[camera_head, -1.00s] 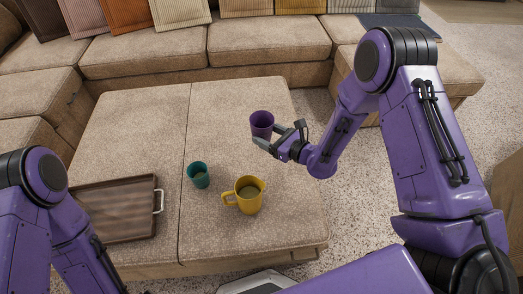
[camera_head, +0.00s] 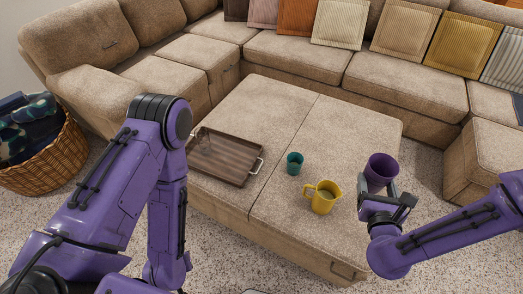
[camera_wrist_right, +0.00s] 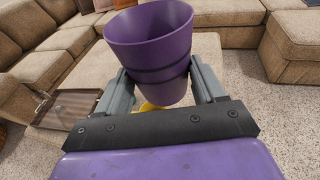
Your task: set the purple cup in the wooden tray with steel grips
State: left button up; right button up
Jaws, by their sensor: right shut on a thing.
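The purple cup (camera_head: 381,168) is held upright in my right gripper (camera_head: 382,192), over the right edge of the ottoman. In the right wrist view the cup (camera_wrist_right: 150,45) sits between the two grey fingers (camera_wrist_right: 162,85), which are shut on its sides. The wooden tray (camera_head: 226,157) with steel grips lies on the left part of the ottoman, well left of the cup.
A teal cup (camera_head: 294,164) and a yellow mug (camera_head: 322,198) stand on the ottoman (camera_head: 290,115) between the tray and my right gripper. The sofa wraps around behind. A wicker basket (camera_head: 45,160) stands at the far left.

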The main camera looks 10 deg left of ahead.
aim_at(239, 156)
jog(key=u, duration=2.4)
jog(key=i, duration=3.05)
jog(key=z, duration=3)
